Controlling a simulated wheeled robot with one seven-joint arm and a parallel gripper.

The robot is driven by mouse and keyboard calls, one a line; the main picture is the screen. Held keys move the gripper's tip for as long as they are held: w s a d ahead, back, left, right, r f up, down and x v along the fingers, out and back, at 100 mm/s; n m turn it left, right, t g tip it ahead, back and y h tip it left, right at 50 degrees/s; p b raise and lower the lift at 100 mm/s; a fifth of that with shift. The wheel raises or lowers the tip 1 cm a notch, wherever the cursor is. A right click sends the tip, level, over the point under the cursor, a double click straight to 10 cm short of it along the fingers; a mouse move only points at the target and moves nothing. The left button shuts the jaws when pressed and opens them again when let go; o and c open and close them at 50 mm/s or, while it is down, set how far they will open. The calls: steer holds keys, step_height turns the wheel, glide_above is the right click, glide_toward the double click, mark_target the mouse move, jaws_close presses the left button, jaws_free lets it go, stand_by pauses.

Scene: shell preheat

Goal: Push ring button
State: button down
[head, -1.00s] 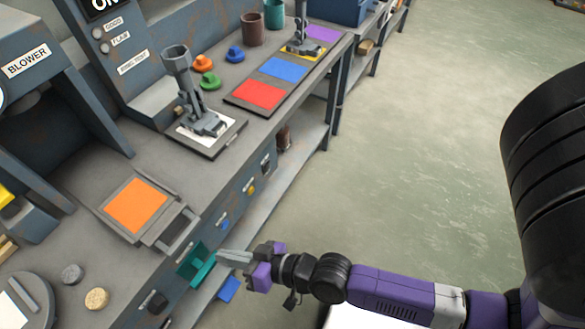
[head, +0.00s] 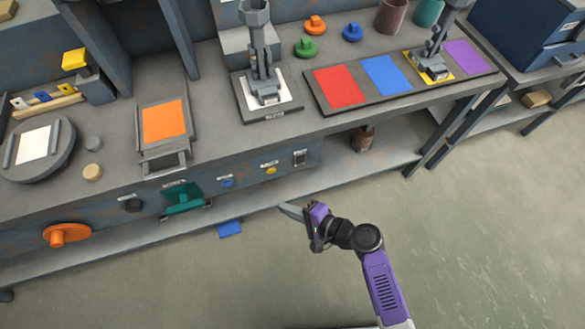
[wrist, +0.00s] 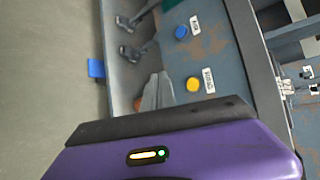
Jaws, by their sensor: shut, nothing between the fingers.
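The front panel (head: 245,180) under the bench top carries a small blue button (head: 227,182) and a small yellow button (head: 269,170). Both also show in the wrist view, blue (wrist: 181,32) and yellow (wrist: 193,84), each beside a white label. My gripper (head: 288,208) is shut and empty, in front of the bench and below the yellow button in the head picture. In the wrist view its closed grey fingertips (wrist: 159,82) show left of the yellow button, apart from it.
A black switch (head: 299,158) is at the right. A lower shelf (head: 335,175) runs beneath.

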mark_target(271, 170)
steer(key=shift+w, duration=0.1)
stand_by(0.3)
steer(key=w+a+b, duration=0.2)
steer(key=w, duration=0.6)
steer(key=shift+w+a+b, duration=0.15)
steer(key=shift+a+b, duration=0.1)
steer(key=shift+b, duration=0.1)
steer(key=shift+w, duration=0.1)
stand_by(1.8)
steer(key=shift+w+a, duration=0.15)
steer(key=shift+w, duration=0.1)
steer(key=shift+w+a+b, duration=0.1)
steer(key=shift+w+b, duration=0.3)
steer(key=shift+w, duration=0.05)
stand_by(0.8)
steer(key=shift+s, duration=0.1)
steer(key=shift+s+d+p, duration=0.25)
steer(key=shift+s+p, duration=0.05)
steer(key=shift+s, duration=0.4)
